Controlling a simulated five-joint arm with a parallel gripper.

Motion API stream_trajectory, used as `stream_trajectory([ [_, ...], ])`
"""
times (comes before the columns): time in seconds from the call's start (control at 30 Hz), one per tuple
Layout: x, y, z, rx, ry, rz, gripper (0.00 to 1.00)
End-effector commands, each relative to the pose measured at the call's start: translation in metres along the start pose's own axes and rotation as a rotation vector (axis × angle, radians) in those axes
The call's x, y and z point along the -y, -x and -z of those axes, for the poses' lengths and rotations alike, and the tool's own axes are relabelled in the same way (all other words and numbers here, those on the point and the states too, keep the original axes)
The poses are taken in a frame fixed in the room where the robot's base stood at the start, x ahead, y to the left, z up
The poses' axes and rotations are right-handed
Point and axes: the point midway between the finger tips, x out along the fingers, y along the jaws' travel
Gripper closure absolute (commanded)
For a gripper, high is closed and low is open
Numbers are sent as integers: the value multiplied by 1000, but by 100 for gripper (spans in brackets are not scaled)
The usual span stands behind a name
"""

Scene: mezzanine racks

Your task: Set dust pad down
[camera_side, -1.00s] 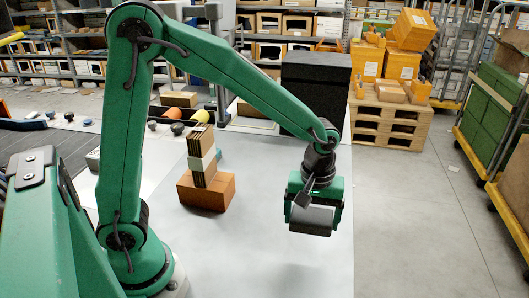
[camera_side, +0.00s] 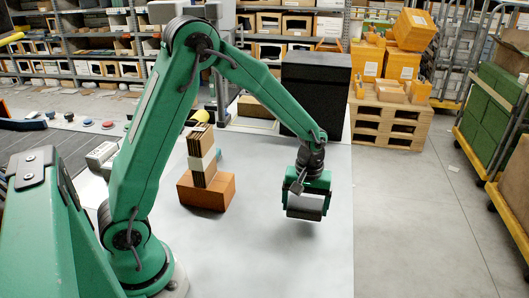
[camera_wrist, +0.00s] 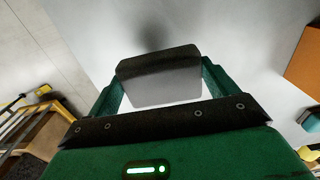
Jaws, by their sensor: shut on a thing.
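My gripper (camera_side: 306,200) is shut on the dust pad (camera_side: 305,204), a block with a pale grey face and a dark edge. In the wrist view the dust pad (camera_wrist: 165,88) sits between the two green fingers of my gripper (camera_wrist: 163,82). It is held over the pale grey table (camera_side: 280,255), near the table's right edge. A soft shadow beyond the pad in the wrist view suggests a gap above the surface. The pad's underside is hidden.
An orange-brown box (camera_side: 206,191) with an upright banded stack (camera_side: 201,158) stands to the left. A large black block (camera_side: 315,95) stands at the back. Bare table lies around the pad. The table's right edge drops to the floor (camera_side: 430,220).

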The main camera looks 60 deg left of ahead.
Motion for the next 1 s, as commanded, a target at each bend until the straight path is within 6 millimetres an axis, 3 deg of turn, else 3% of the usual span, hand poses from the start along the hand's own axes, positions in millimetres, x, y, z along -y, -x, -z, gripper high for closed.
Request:
stream_trajectory([
  [0.43,0,-37,0,1,0,1,36],
  [0.93,0,-43,0,0,0,0,36],
  [0.97,0,-43,0,0,0,0,9],
  [1.0,0,-43,0,0,0,0,1],
])
